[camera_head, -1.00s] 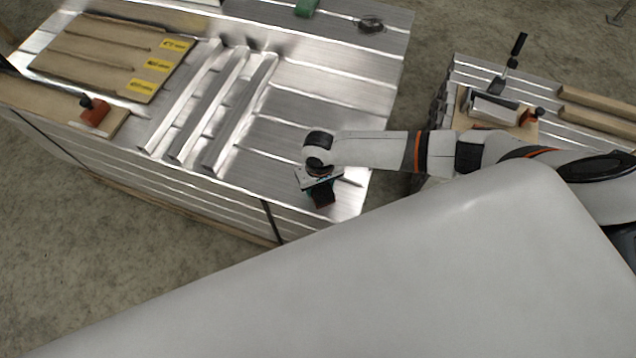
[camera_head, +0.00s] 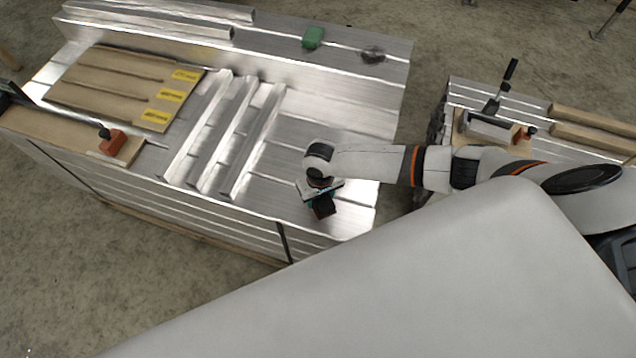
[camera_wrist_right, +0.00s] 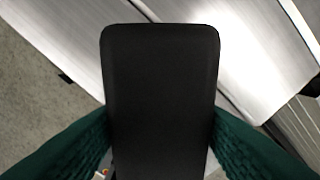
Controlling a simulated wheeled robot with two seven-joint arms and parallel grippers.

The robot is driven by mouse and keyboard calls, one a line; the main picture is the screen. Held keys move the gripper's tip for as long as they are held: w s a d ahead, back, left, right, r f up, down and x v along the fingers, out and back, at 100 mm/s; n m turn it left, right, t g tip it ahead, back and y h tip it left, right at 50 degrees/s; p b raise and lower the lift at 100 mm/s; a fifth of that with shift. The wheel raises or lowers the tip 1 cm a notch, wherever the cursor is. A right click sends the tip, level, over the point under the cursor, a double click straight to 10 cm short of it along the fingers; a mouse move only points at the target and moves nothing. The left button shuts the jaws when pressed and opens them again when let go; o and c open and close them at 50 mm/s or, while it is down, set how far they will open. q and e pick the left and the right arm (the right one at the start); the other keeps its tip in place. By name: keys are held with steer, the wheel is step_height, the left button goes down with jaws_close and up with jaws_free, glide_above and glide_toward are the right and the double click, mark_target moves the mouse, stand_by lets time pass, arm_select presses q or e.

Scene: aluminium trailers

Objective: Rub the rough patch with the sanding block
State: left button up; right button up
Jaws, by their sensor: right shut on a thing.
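My right gripper (camera_head: 321,194) is over the near right corner of the aluminium stack in the head view, pointing down. It is shut on a dark block with a reddish side (camera_head: 324,208), which looks like the sanding block. In the right wrist view, the block's black face (camera_wrist_right: 160,95) fills the middle between the green finger pads of the gripper (camera_wrist_right: 160,150). I cannot tell whether the block touches the metal below. I cannot make out the rough patch for certain. A dark grey spot or lump (camera_head: 372,54) lies at the far right of the stack. My left gripper is not in view.
A green block (camera_head: 313,37) lies at the back of the aluminium stack (camera_head: 350,95). A second stack (camera_head: 480,92) with a clamp stands right, across a floor gap.

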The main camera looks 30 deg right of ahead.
steer(key=shift+r+p, duration=1.25)
steer(key=shift+r, duration=0.25)
